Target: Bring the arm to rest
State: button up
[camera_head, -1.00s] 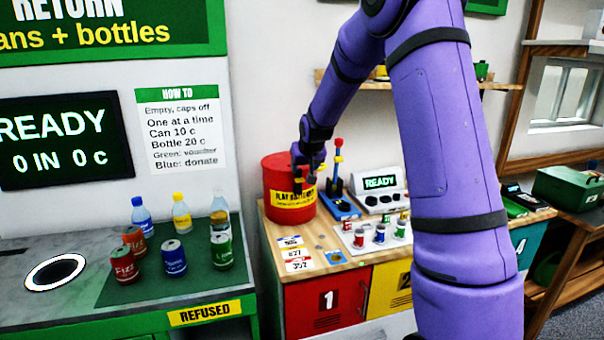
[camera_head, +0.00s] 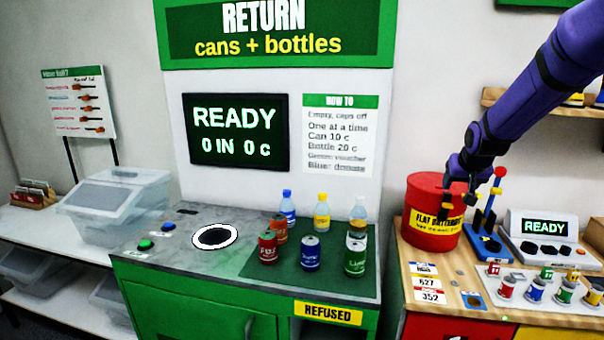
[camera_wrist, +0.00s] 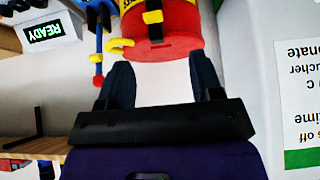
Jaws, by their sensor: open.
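My gripper (camera_head: 472,192) is at the end of my purple arm, at the right of the head view. It hangs beside the red bin (camera_head: 432,222) with the yellow "FLAT BATTERIES" label, overlapping it in the picture. In the wrist view my gripper (camera_wrist: 163,80) shows two dark fingers spread apart with nothing between them. The red bin (camera_wrist: 170,52) lies beyond the fingertips there. I cannot tell whether the fingers touch it.
A blue tester with a red-knobbed lever (camera_head: 484,235) and a "READY" unit (camera_head: 543,228) stand right of the bin. The return counter (camera_head: 187,254) at left holds several cans and bottles. A clear-lidded bin (camera_head: 115,205) stands further left.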

jog(key=s+a+r+n, duration=0.1)
jog(key=s+a+r, duration=0.3)
jog(key=s, duration=0.5)
jog(key=s+a+r+g+y, duration=0.1)
jog(key=s+a+r, duration=0.35)
jog(key=s, duration=0.55)
jog(key=s+a+r+n, duration=0.1)
jog(key=s+a+r, duration=0.3)
jog(key=s, duration=0.5)
jog(key=s+a+f+n+y, duration=0.1)
jog(key=s+a+f, duration=0.1)
jog(key=s, duration=0.9)
jog(key=shift+a+f+g, duration=0.4)
jog(key=shift+a, duration=0.15)
